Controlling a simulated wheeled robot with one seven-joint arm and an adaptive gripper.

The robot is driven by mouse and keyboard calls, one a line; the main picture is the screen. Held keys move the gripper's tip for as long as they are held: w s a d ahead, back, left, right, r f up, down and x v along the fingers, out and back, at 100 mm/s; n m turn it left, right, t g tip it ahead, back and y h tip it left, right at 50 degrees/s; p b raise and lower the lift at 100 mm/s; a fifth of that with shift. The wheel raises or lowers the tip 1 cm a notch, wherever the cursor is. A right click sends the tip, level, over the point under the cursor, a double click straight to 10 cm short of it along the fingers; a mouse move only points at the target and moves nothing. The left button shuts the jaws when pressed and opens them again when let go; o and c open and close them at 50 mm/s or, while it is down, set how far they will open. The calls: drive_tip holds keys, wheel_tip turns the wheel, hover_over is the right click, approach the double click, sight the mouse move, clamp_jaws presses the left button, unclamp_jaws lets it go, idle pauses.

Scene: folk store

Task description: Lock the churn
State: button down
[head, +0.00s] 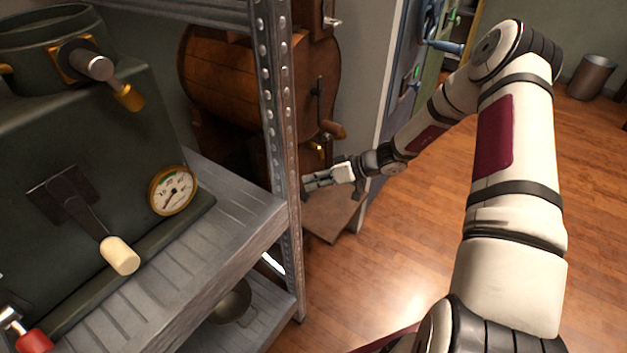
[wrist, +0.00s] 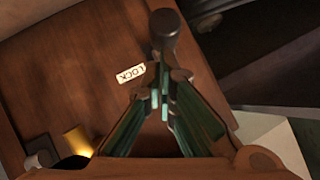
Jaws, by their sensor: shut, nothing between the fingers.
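The churn (head: 225,75) is a brown wooden barrel in a wooden frame, behind the metal shelf post in the head view. A crank with a wooden handle (head: 333,129) is on its right end. My gripper (head: 312,182) is low in front of the churn, beside the post. In the wrist view my gripper (wrist: 162,95) has its fingers together and empty, over a brown wooden panel (wrist: 60,65). A white label reading LOCK (wrist: 131,73) is on that panel, left of the fingertips. A dark round-ended knob (wrist: 163,28) stands just beyond them; contact cannot be told.
A metal shelf (head: 215,250) with a dark green machine (head: 100,150) and gauge (head: 172,190) fills the left side. Its post (head: 283,130) is close to my gripper. A brass piece (wrist: 78,140) is at lower left in the wrist view. Open wooden floor (head: 400,270) lies right of the shelf.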

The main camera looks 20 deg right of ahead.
drive_tip(key=shift+f, duration=0.1)
drive_tip(key=f+b, duration=0.1)
drive_tip(key=b, duration=0.2)
drive_tip(key=t+y+b, duration=0.1)
drive_tip(key=b, duration=0.1)
drive_tip(key=f+y+b, duration=0.1)
drive_tip(key=b, duration=0.2)
drive_tip(key=shift+s+d+f+n+t+b, duration=0.2)
drive_tip(key=shift+s+f+n+t+b, duration=0.1)
drive_tip(key=shift+n+t, duration=0.1)
drive_tip(key=shift+f, duration=0.1)
drive_tip(key=shift+d, duration=0.1)
